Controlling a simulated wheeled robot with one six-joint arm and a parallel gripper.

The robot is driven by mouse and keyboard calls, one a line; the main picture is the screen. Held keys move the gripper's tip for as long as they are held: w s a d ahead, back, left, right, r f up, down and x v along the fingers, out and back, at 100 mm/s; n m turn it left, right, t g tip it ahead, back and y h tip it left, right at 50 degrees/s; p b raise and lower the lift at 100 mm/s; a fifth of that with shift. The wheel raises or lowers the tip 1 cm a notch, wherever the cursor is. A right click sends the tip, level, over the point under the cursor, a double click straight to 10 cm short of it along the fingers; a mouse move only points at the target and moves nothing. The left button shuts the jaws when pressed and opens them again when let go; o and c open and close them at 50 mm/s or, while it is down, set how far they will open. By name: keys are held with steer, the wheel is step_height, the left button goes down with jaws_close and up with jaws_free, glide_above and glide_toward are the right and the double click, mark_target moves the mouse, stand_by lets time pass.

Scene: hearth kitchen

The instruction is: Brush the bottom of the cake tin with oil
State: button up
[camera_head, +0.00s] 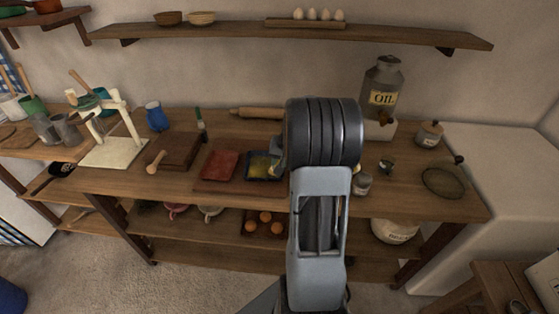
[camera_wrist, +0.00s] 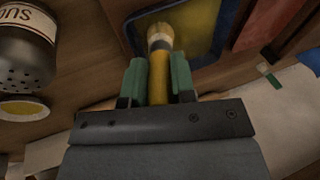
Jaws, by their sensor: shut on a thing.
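My gripper (camera_wrist: 159,78) is shut on a brush (camera_wrist: 160,44) with a yellow handle and pale bristles; the green finger pads stand on either side of the handle. The bristles are over a dark blue square tin (camera_wrist: 137,41) with a yellow inside. I cannot tell whether they touch its bottom. In the head view the blue tin (camera_head: 250,178) lies on the counter, partly behind my arm, which hides the gripper. A metal can labelled OIL (camera_head: 384,92) stands at the back right with a tap at its front.
A red tray (camera_head: 218,165) lies just left of the blue tin, and a wooden board (camera_head: 174,151) beyond it. A labelled shaker (camera_wrist: 25,62) stands close at left in the wrist view. A round dark dish (camera_head: 443,183) sits at right. A shelf (camera_head: 230,33) runs above.

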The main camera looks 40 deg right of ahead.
steer(key=shift+f+b, duration=0.3)
steer(key=shift+f, duration=0.1)
steer(key=shift+w, duration=0.1)
steer(key=shift+w+d+r+p, duration=0.15)
steer(key=shift+w+d+p, duration=0.3)
steer(key=shift+w+d, duration=1.8)
steer(key=shift+w, duration=0.35)
steer(key=shift+d+f, duration=0.1)
steer(key=shift+f, duration=0.1)
steer(key=shift+s+a+b, duration=1.6)
steer(key=shift+s+a, duration=0.8)
steer(key=shift+s, duration=0.3)
